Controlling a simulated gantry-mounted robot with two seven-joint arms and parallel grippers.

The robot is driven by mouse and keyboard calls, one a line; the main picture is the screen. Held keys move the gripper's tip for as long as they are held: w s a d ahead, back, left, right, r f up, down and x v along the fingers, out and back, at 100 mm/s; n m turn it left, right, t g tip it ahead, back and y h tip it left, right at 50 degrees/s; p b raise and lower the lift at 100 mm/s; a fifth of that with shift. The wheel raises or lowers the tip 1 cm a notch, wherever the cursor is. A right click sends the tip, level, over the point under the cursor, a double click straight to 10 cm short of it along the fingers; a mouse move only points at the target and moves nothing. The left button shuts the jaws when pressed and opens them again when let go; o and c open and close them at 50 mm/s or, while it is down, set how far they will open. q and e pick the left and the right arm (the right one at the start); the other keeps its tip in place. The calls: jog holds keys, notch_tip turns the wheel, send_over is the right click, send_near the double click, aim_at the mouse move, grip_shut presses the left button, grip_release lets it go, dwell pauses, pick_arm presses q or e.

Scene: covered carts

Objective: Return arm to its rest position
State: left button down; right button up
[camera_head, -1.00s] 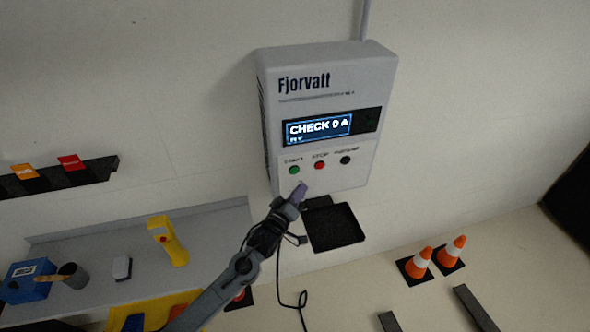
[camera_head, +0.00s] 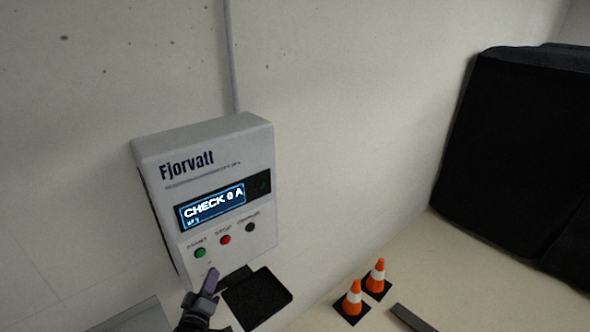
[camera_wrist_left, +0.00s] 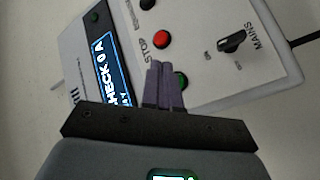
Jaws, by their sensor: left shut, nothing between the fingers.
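My left gripper (camera_head: 210,281) is shut and empty, just in front of the lower part of a grey wall box (camera_head: 205,163) marked Fjorvatt. The box's lit display (camera_head: 212,206) reads "CHECK 0 A". Below it are a green start button (camera_head: 200,253), a red stop button (camera_head: 225,240) and a black button (camera_head: 249,227). In the left wrist view the closed fingers (camera_wrist_left: 163,86) partly cover the green button (camera_wrist_left: 180,80), with the red button (camera_wrist_left: 162,39) beyond them. Whether the fingers touch the box I cannot tell. My right gripper is not in view.
A black tray (camera_head: 258,299) sits under the box, close to the gripper. Two orange cones (camera_head: 353,299) stand on the floor to the right. A large black covered shape (camera_head: 515,165) is at the far right. A mains knob (camera_wrist_left: 231,41) shows in the left wrist view.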

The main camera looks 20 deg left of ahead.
pick_arm(q)
jog(key=s+d+f+m+g+h+p, duration=0.1)
jog(key=s+d+f+g+h+p, duration=0.15)
jog(key=s+d, duration=0.4)
jog(key=s+d+f+m+g+h+p, duration=0.1)
jog(key=s+d+f+m+g+p, duration=0.2)
jog(key=s, duration=0.6)
jog(key=s+d+r+m+g+p, duration=0.1)
jog(key=s+d+r+m+g, duration=0.1)
jog(key=s, duration=0.6)
jog(key=s+d+r+m+g, duration=0.2)
jog(key=s+d+m+g, duration=0.2)
jog(key=s+m+g, duration=0.3)
jog(key=shift+s+d+m+p, duration=0.2)
jog(key=shift+s+m+p, duration=0.25)
jog(key=shift+s, duration=0.55)
